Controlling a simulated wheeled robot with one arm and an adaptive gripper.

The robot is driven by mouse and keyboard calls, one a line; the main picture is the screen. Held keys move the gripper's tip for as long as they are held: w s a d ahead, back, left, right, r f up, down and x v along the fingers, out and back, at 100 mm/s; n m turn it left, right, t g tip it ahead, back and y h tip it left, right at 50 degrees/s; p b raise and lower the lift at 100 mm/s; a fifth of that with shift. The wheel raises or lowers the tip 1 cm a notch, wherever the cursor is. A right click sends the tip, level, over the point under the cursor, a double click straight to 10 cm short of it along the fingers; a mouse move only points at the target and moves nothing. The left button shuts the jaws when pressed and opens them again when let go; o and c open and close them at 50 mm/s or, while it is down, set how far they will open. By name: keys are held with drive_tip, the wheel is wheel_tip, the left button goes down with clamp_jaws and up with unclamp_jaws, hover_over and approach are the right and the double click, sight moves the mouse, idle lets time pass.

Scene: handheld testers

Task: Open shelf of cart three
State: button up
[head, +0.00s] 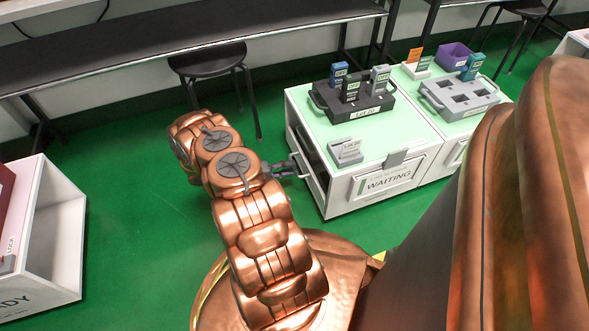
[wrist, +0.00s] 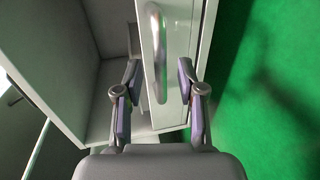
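A white cart (head: 345,205) with a pale green top stands right of my arm; its front label reads "WAITING". I cannot read a number three on it. Its left side shows a dark opening. A metal handle (head: 304,166) sticks out at that side, by my gripper (head: 290,168). In the wrist view, the handle (wrist: 157,50) is on a pale panel (wrist: 180,40), with a hollow interior to its left. My gripper (wrist: 160,72) has its fingers apart, one on each side of the handle and panel edge. I see no clear contact; the fingertips are small in the head view.
A dark tray (head: 352,104) with handheld devices sits on the cart top, beside a small grey stand (head: 345,152). A second cart with a grey tray (head: 460,97) adjoins at right. A white open cart (head: 60,230) stands at left. Green floor (head: 140,200) is clear between.

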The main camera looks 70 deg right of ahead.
drive_tip(key=shift+b+x, duration=0.35)
drive_tip(key=shift+x, duration=1.05)
clamp_jaws()
drive_tip(key=shift+d, duration=0.1)
